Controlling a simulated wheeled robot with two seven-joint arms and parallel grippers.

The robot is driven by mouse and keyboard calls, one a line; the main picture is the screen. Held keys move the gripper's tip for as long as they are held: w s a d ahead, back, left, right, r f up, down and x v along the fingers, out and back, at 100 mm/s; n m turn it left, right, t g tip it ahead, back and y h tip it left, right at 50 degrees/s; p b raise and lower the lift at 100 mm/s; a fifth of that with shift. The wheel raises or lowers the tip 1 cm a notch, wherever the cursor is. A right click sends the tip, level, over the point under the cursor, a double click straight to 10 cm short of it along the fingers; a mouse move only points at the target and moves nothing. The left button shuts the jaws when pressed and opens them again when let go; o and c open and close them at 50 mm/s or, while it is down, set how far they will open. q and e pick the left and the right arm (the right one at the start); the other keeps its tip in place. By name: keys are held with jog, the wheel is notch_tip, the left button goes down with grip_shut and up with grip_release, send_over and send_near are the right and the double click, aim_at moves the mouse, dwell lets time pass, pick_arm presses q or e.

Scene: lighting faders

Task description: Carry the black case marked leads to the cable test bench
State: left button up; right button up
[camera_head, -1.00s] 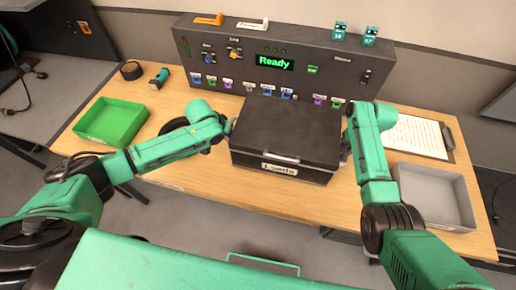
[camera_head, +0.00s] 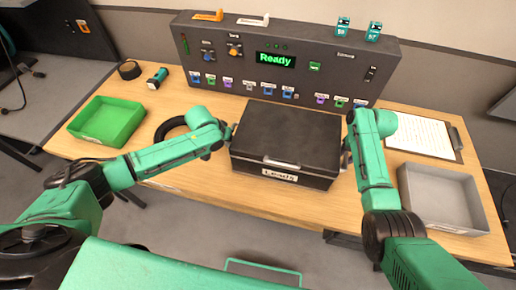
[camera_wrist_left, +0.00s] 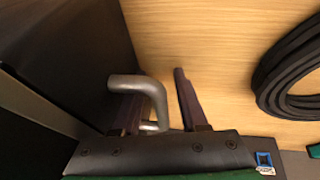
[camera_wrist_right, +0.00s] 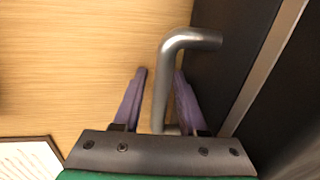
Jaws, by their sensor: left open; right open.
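The black case (camera_head: 285,136) sits on the wooden bench top, lid shut. A white label (camera_head: 280,175) reading "Leads" is on its front, below a metal front handle. My left gripper (camera_head: 230,132) is at the case's left side. In the left wrist view its open fingers (camera_wrist_left: 152,100) stand either side of the metal side handle (camera_wrist_left: 146,88). My right gripper (camera_head: 346,155) is at the right side. In the right wrist view its open fingers (camera_wrist_right: 158,100) straddle the other side handle (camera_wrist_right: 168,70). Neither gripper is closed on its handle.
A dark console (camera_head: 220,60) with a "Ready" display stands behind the case. A green tray (camera_head: 107,122) and black cable coil (camera_head: 170,128) lie left; a grey tray (camera_head: 440,200) and clipboard (camera_head: 418,133) lie right. A small torch (camera_head: 157,78) lies back left.

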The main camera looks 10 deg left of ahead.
jog(key=shift+a+r, duration=0.1)
pick_arm(q)
jog(key=v, duration=0.8)
pick_arm(e)
notch_tip(320, 180, up, 12)
jog(key=d, duration=0.2)
jog(key=shift+d+f, duration=0.2)
pick_arm(q)
jog(key=shift+s, duration=0.1)
